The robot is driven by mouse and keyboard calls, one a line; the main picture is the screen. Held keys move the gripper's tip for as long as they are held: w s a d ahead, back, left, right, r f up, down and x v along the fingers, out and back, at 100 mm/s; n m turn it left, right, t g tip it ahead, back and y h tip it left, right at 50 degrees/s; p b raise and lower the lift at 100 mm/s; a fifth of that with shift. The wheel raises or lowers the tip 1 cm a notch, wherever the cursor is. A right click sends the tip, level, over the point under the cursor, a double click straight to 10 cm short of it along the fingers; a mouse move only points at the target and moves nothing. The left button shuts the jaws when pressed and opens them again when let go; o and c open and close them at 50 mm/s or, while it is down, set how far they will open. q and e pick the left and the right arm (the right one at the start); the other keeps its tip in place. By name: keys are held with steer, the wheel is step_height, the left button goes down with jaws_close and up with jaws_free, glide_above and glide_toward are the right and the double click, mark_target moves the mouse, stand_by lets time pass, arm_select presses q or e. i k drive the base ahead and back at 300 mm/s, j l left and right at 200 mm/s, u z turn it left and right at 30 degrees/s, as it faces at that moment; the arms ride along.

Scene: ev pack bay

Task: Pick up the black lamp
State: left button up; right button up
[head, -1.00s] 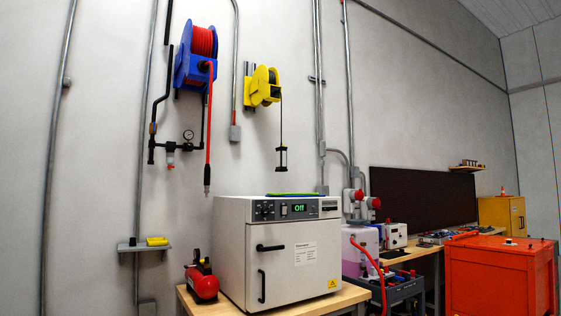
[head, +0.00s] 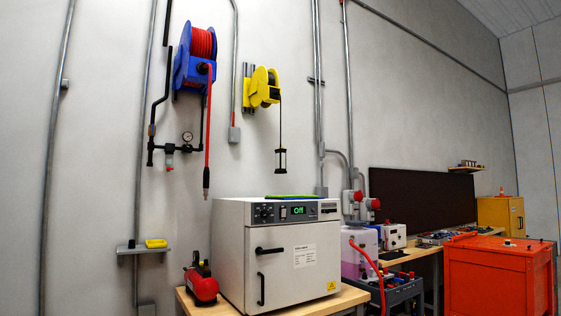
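A small black lamp-like object (head: 280,160) with a pale middle hangs upright on a thin dark cord below a yellow reel (head: 263,88) on the wall. It hangs above and behind the white oven, clear of the oven top. It is small in the head view, so its details are hard to make out. Neither of my grippers shows in the head view, and nothing is touching the hanging object.
A white oven (head: 292,262) and a red compressor (head: 201,281) stand on a wooden bench. A blue reel (head: 196,56) with a red hose hangs left of the yellow one. A wall shelf (head: 130,250) is at left, an orange cabinet (head: 497,278) at right.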

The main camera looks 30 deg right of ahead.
mark_target(280, 153)
steer(key=i+l, duration=0.15)
steer(key=l, duration=0.3)
steer(key=i+l, duration=0.1)
steer(key=l, duration=0.3)
steer(key=i+l, duration=0.15)
steer(key=l, duration=0.3)
steer(key=i+l, duration=0.1)
steer(key=l, duration=0.3)
steer(key=i+l, duration=0.15)
steer(key=l, duration=0.3)
steer(key=i+l, duration=0.1)
steer(key=l, duration=0.35)
steer(key=i+l, duration=0.15)
steer(key=l, duration=0.25)
steer(key=k+z, duration=0.05)
